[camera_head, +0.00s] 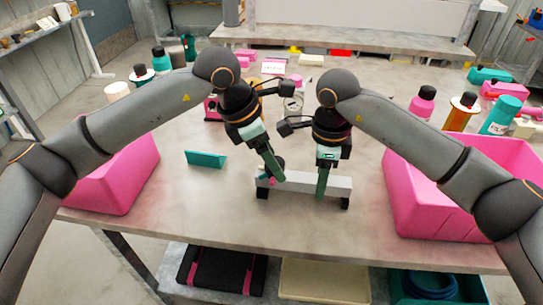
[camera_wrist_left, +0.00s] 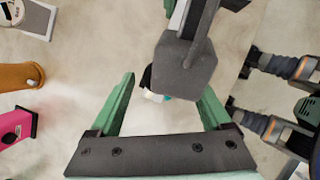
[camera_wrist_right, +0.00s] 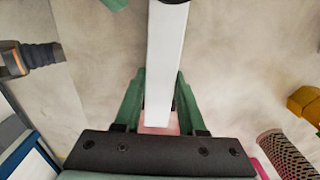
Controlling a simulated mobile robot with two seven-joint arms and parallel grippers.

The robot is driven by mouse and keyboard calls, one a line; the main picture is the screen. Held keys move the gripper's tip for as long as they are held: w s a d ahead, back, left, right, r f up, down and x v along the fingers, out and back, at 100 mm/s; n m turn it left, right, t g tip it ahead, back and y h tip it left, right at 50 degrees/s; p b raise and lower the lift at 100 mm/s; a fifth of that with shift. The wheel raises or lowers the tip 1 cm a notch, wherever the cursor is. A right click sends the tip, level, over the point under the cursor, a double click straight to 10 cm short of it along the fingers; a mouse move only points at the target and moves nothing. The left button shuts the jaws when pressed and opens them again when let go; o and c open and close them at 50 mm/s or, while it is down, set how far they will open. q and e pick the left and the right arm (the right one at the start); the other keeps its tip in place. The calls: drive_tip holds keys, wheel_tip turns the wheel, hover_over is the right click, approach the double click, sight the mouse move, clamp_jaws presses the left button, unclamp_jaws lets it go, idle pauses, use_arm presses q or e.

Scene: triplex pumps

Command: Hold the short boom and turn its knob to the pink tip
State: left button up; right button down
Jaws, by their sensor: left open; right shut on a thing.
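The short boom is a pale grey bar (camera_head: 338,184) on dark end feet, lying near the front middle of the table. My right gripper (camera_head: 322,186) is shut across it right of its middle; in the right wrist view the white bar (camera_wrist_right: 165,60) runs between the green fingers. A dark grey knob (camera_wrist_left: 185,65) fills the upper middle of the left wrist view. My left gripper (camera_head: 272,172) is open over the boom's left end, its fingers apart on either side of the knob's lower part. A small pink spot (camera_head: 262,180) shows at that end. The left fingertips partly hide the knob in the head view.
A teal plate (camera_head: 206,158) stands left of the boom. Pink bins sit at the left (camera_head: 118,178) and right (camera_head: 420,205) table edges. Bottles and small parts line the back. The table in front of the boom is clear.

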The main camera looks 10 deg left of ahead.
use_arm(q)
drive_tip(key=v, duration=1.2)
use_arm(e)
drive_tip(key=shift+c, duration=2)
unclamp_jaws()
drive_tip(key=shift+r, duration=0.1)
